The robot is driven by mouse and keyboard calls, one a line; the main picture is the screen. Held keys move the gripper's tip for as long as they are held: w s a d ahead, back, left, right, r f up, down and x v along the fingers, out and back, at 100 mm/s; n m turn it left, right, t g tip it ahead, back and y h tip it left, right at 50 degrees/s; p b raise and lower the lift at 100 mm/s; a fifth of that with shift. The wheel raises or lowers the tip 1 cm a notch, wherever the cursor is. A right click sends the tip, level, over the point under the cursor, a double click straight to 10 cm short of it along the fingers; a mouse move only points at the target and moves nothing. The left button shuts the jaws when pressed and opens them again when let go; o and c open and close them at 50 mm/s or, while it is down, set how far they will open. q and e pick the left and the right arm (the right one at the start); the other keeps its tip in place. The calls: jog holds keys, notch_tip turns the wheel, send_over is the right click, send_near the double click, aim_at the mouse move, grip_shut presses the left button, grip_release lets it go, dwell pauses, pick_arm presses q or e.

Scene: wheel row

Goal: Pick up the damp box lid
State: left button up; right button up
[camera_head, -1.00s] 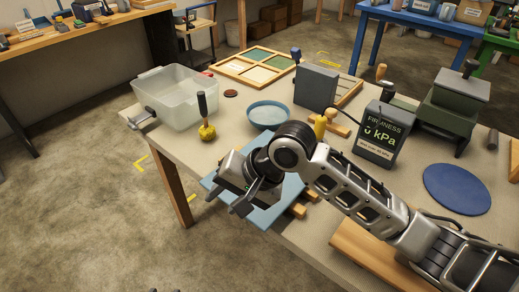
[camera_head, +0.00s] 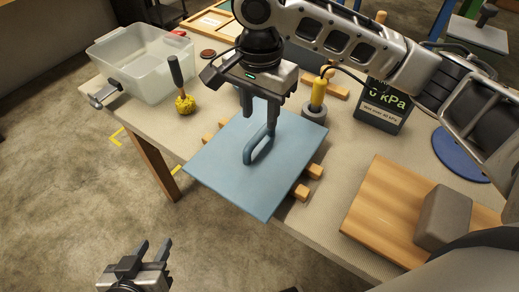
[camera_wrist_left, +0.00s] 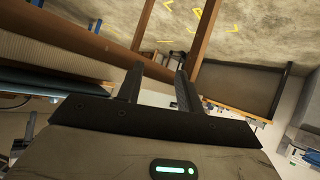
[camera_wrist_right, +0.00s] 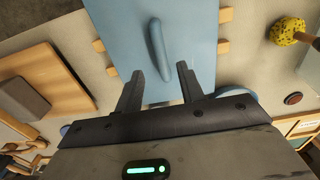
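The damp box lid is a flat light-blue square board (camera_head: 230,185) with an upright blue loop handle (camera_head: 260,145). It rests on small wooden blocks near the table's front edge. My right gripper (camera_head: 264,110) points down over the lid, at the handle's far end. In the right wrist view, the lid (camera_wrist_right: 120,30) lies ahead and its handle (camera_wrist_right: 158,48) lies in line with the gap between the open, empty fingers (camera_wrist_right: 159,72). My left gripper (camera_head: 153,246) is open and empty, low at the front left, off the table.
A clear plastic bin (camera_head: 140,65) stands at the back left. A dark-handled tool with a yellow end (camera_head: 184,100) is left of the lid. A yellow-handled tool (camera_head: 318,95) and a kPa meter (camera_head: 383,105) stand right. A wooden board (camera_head: 385,205) with a grey block (camera_head: 443,218) lies front right.

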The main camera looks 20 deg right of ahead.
aim_at(260, 133)
jog(key=f, duration=0.3)
jog(key=f+b, duration=0.1)
jog(key=f, duration=0.3)
jog(key=shift+w+d+f, duration=0.1)
jog(key=shift+w+f, duration=0.1)
jog(key=shift+c, duration=0.2)
grip_shut()
